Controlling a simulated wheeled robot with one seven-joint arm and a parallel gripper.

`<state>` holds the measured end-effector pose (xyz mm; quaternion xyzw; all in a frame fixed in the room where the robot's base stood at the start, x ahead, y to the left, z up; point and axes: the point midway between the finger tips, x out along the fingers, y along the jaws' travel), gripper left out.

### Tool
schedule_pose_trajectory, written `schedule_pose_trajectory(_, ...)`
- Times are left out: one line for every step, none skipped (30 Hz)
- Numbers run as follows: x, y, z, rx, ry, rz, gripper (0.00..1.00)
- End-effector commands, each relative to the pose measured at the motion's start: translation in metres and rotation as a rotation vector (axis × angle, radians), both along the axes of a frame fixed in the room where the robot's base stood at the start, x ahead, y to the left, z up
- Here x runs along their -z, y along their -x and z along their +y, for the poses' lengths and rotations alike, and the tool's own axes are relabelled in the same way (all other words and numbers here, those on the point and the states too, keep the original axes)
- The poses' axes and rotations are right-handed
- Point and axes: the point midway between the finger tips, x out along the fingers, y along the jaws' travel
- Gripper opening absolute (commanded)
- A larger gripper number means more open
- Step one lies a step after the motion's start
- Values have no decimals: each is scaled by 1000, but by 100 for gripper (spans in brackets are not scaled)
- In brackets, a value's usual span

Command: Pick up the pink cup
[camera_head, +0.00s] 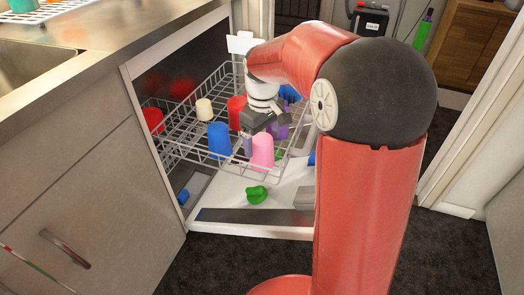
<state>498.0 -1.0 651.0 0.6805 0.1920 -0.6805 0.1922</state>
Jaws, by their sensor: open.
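The pink cup (262,151) stands upside down near the front edge of the pulled-out wire dishwasher rack (178,151). My gripper (252,130) is right above and behind the pink cup, pointing down. Its fingers are small in view and partly hidden, and nothing shows held between them. I cannot tell whether a finger touches the pink cup. A blue cup (219,140) stands just left of the pink cup, and a purple cup (281,128) is close on its right.
A cream cup (204,109), a red cup (236,112) and another red cup (153,119) are also in the rack. A green object (256,194) lies on the open dishwasher door (225,190). A counter (90,55) with a sink is at left.

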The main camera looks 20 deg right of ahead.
Motion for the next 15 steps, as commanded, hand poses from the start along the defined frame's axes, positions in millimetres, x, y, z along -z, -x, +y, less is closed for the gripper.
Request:
schedule_pose_trajectory(9, 1, 1, -1, 0, 4, 83)
schedule_pose_trajectory(14, 1, 1, -1, 0, 4, 83)
schedule_pose_trajectory(19, 1, 1, 0, 1, 3, 83)
schedule_pose_trajectory(22, 1, 1, 0, 1, 3, 83)
schedule_pose_trajectory(25, 1, 1, 0, 0, 4, 83)
schedule_pose_trajectory(27, 1, 1, 0, 0, 2, 83)
schedule_pose_trajectory(28, 0, 1, 0, 1, 1, 83)
schedule_pose_trajectory(29, 0, 1, 0, 0, 0, 83)
schedule_pose_trajectory(29, 0, 1, 0, 0, 0, 83)
schedule_pose_trajectory(29, 0, 1, 0, 0, -1, 83)
schedule_pose_trajectory(29, 0, 1, 0, 0, -1, 83)
schedule_pose_trajectory(29, 0, 1, 0, -1, -1, 83)
schedule_pose_trajectory(29, 0, 1, 0, -1, -1, 83)
schedule_pose_trajectory(29, 0, 1, 0, 0, 0, 83)
schedule_pose_trajectory(29, 0, 1, 0, 0, 0, 78)
